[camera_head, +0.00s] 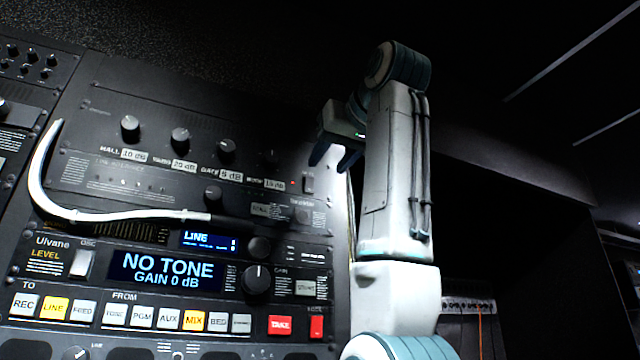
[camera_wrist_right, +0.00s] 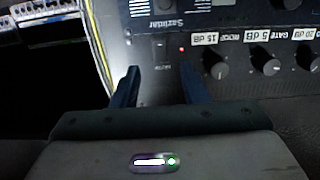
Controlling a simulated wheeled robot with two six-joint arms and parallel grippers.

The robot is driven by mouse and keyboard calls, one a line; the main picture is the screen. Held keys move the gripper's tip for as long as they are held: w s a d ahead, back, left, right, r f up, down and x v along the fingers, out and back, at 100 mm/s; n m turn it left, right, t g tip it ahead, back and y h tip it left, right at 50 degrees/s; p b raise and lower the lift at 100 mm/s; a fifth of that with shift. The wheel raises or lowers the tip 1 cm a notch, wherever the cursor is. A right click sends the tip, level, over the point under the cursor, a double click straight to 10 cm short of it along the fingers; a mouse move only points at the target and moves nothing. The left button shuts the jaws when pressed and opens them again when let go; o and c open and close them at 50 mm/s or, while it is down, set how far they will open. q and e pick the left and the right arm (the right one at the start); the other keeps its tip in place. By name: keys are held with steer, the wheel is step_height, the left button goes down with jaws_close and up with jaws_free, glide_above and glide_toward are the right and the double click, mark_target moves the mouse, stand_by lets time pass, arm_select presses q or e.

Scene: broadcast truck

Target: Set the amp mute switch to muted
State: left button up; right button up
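A small dark switch (camera_head: 308,184) sits at the right end of the upper rack panel, near a red light. It appears to be the amp mute switch. In the right wrist view the switch (camera_wrist_right: 160,45) shows upside down beyond the fingers, above a small blurred label; its position is too small to tell. My right gripper (camera_head: 333,160) is open and empty, its dark blue fingers just above and to the right of the switch. In the wrist view the two fingertips (camera_wrist_right: 160,68) stand apart on either side of the label. My left gripper is not in view.
Knobs (camera_head: 180,139) with dB labels run along the upper panel. A white curved tube (camera_head: 45,165) crosses the rack's front. Below is a unit with a "NO TONE" display (camera_head: 168,270) and several buttons. A dark opening lies right of my arm.

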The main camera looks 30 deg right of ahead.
steer(key=s, duration=0.2)
steer(key=s+b, duration=0.1)
steer(key=s, duration=0.1)
steer(key=shift+a+r, duration=0.15)
steer(key=shift+r, duration=0.1)
